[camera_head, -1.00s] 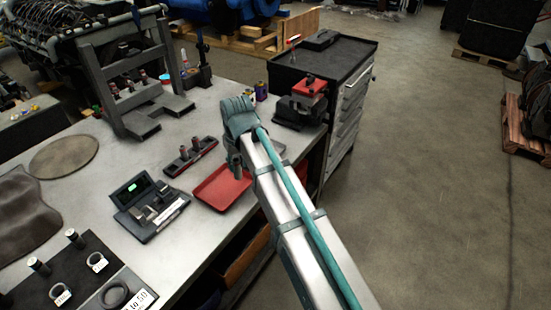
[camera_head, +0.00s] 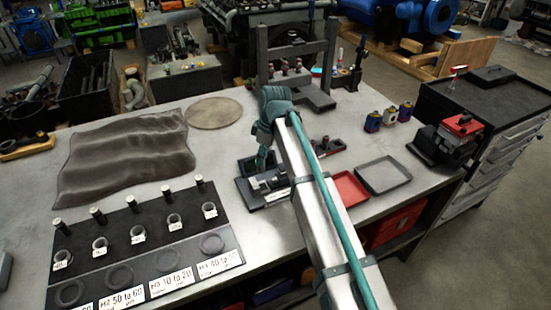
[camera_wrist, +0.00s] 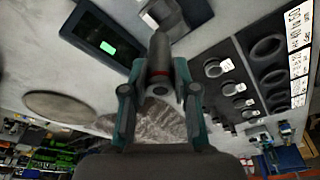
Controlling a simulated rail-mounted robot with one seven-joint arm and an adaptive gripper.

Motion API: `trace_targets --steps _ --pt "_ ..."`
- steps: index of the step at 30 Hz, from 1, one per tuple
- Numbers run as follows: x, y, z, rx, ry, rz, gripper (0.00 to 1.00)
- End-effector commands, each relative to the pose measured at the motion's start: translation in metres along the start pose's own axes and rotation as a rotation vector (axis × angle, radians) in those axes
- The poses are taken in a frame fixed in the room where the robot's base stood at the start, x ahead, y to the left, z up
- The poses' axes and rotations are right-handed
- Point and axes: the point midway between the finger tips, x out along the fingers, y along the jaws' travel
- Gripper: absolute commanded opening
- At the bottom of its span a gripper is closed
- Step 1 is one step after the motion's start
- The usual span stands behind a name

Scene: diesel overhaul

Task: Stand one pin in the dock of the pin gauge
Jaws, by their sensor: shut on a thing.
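My gripper (camera_head: 263,163) is over the pin gauge (camera_head: 247,192) on the bench. In the head view my arm and gripper hide part of the gauge, and the held pin is not clear.
A dark board (camera_head: 140,262) with several standing pins, rings and labels lies to the left. A pin rack (camera_head: 330,147), a red tray (camera_head: 349,188) and a grey tray (camera_head: 383,175) lie to the right. A grey press frame (camera_head: 297,65) stands behind.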

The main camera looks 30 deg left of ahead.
Motion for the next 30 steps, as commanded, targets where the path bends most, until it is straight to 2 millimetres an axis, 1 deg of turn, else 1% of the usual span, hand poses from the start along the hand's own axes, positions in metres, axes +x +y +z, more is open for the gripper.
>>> trace_targets --steps 4,9,17,30 --pt "-0.001 0.000 -0.002 -0.120 0.000 -0.024 0.00" --pt "0.000 -0.001 -0.001 -0.181 0.000 -0.036 0.00" --pt "0.007 -0.001 0.001 -0.181 0.000 -0.036 0.00" --pt "0.033 -0.001 0.006 -0.180 0.000 -0.035 0.00"
